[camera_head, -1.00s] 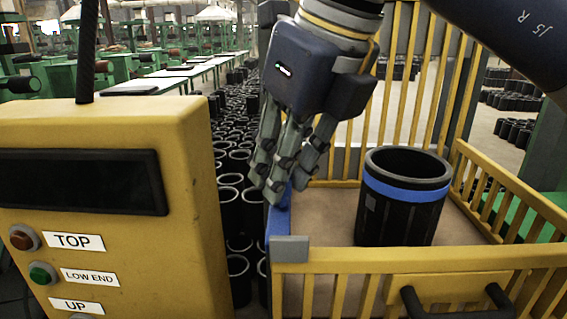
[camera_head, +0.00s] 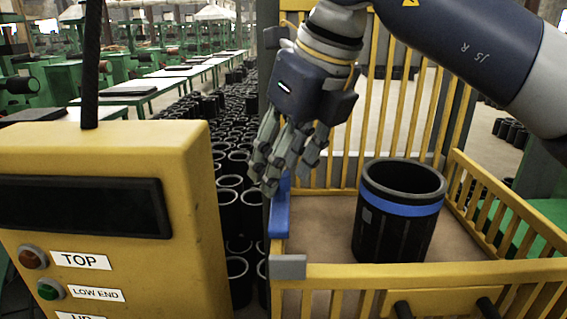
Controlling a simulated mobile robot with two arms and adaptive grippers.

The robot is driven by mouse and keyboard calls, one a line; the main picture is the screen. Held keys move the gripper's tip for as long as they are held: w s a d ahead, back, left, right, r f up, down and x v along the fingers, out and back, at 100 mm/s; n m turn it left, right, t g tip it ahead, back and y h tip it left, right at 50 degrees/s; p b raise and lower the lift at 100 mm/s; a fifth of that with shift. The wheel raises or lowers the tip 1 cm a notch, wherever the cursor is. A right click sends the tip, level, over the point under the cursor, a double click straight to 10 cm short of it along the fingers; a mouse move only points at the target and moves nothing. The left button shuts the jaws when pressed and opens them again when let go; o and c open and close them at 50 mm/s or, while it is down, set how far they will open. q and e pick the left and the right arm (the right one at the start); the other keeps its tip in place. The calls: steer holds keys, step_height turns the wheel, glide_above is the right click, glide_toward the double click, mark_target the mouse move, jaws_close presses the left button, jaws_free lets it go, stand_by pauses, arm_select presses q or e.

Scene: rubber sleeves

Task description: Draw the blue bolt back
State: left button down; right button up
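The blue bolt (camera_head: 279,217) lies along the top of the yellow cage's left side, near its front corner. A strip of yellow rail shows between its near end and the grey block (camera_head: 288,267) at the corner. My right gripper (camera_head: 271,182) points down at the bolt's far end, where a blue upright part shows beside the fingers. The fingers hang close together and hide part of the bolt; I cannot tell whether they grip it. My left gripper is out of view.
A black sleeve with a blue band (camera_head: 400,211) stands inside the yellow cage (camera_head: 420,272). A yellow control box (camera_head: 110,220) stands close on the left. Several black sleeves (camera_head: 229,183) crowd the floor between box and cage.

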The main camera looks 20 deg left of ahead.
steer(key=v, duration=1.2)
